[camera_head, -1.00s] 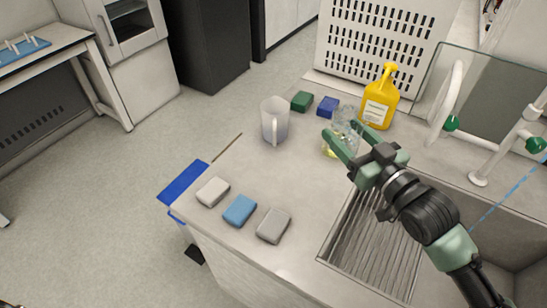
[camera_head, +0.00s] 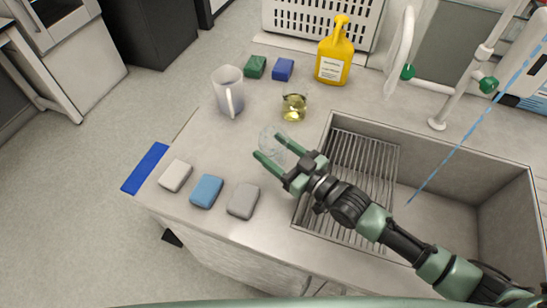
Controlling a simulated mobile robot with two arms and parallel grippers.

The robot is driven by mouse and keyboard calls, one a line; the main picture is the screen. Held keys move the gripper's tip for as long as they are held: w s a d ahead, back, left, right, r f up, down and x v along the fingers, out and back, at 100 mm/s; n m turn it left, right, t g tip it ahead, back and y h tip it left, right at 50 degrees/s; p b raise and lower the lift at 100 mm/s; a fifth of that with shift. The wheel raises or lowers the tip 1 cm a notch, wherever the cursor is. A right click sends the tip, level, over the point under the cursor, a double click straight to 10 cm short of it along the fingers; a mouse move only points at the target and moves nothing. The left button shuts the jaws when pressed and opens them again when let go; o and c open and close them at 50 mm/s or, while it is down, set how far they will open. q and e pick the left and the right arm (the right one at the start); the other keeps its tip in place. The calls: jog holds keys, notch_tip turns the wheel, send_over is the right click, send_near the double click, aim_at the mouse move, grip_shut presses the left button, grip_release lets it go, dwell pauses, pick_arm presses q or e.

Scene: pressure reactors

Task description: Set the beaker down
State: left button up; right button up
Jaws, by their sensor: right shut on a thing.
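A clear glass beaker (camera_head: 269,136) is held between the green fingers of my right gripper (camera_head: 272,147). The beaker looks empty and roughly upright. It is over the front middle of the counter (camera_head: 250,115), left of the sink. I cannot tell whether its base touches the counter, as the fingers hide part of it. A small glass vessel with yellow liquid (camera_head: 293,108) stands on the counter behind it, apart from the gripper. My left gripper is not in view.
A white jug (camera_head: 227,90), green and blue sponges (camera_head: 283,70) and a yellow bottle (camera_head: 333,52) stand behind. Grey-white, blue (camera_head: 207,191) and grey sponges (camera_head: 243,200) lie at the front left. The ribbed sink (camera_head: 362,160) is to the right. Bare counter lies left of the beaker.

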aim_at(274, 160)
jog(key=shift+f, duration=2.1)
jog(key=shift+f, duration=0.2)
jog(key=o, duration=1.4)
